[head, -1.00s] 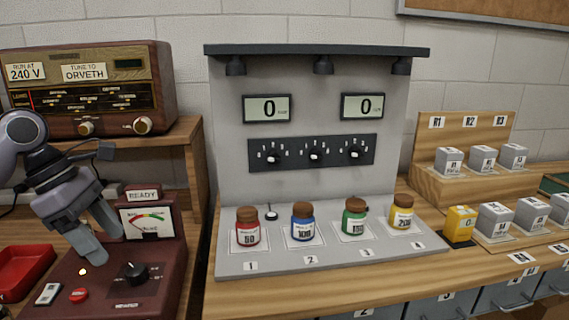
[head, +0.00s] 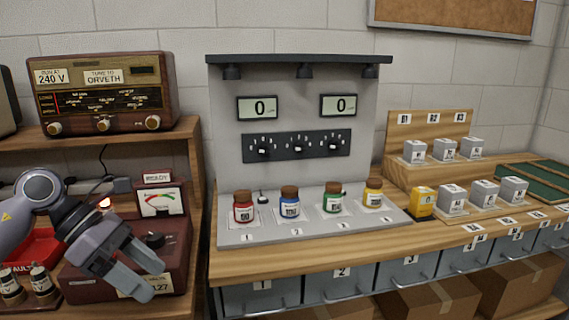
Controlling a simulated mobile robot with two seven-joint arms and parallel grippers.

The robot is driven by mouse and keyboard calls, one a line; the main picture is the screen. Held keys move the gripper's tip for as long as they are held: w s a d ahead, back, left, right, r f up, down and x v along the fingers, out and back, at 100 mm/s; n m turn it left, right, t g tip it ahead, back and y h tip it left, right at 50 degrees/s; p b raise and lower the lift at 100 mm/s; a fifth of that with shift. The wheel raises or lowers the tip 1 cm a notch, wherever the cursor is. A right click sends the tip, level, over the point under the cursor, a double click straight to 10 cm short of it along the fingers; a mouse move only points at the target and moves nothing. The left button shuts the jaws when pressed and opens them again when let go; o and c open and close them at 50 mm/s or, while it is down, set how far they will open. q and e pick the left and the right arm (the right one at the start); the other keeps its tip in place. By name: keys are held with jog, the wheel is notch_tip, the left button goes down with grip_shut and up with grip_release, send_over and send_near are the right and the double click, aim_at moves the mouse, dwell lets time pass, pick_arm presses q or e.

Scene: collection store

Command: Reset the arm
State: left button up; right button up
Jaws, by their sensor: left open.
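My left gripper (head: 138,275) comes in from the left in the head view. Its two fingers are apart with nothing between them. It hangs in front of the dark red meter box (head: 180,236) and hides part of that box's front, including part of a label. The box carries a dial meter (head: 160,201) under a READY sign and a black knob (head: 154,240). My right gripper is not in view.
A wooden radio (head: 104,92) stands on the shelf above. A grey test stand (head: 295,237) with several jars is at centre. Grey blocks and a yellow block (head: 422,202) stand to the right. A red tray (head: 35,246) lies behind my left arm.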

pick_arm(q)
jog(key=s+d+n+t+h+p, duration=0.2)
jog(key=d+n+t+h, duration=0.3)
jog(key=d+n+h, duration=0.7)
jog(key=a+f+n+t+y, duration=0.2)
jog(key=f+n+t+y, duration=0.4)
jog(key=n, duration=0.6)
jog(key=a+f+n+t+y, duration=0.3)
jog(key=f+n+t+y, duration=0.3)
jog(key=n, duration=0.6)
jog(key=s+a+f+n+g+y+p, duration=0.1)
jog(key=s+f+n+g+y, duration=0.2)
jog(key=s+f+n, duration=0.3)
jog(key=s+a+f+n+g+y, duration=0.2)
jog(key=s+f+n, duration=0.4)
jog(key=s+f, duration=0.3)
notch_tip(320, 180, down, 2)
jog(key=shift+s+a+f+n+g+y+p, duration=0.2)
jog(key=shift+s+a+n+g+y+p, duration=0.15)
jog(key=shift+g+y, duration=0.5)
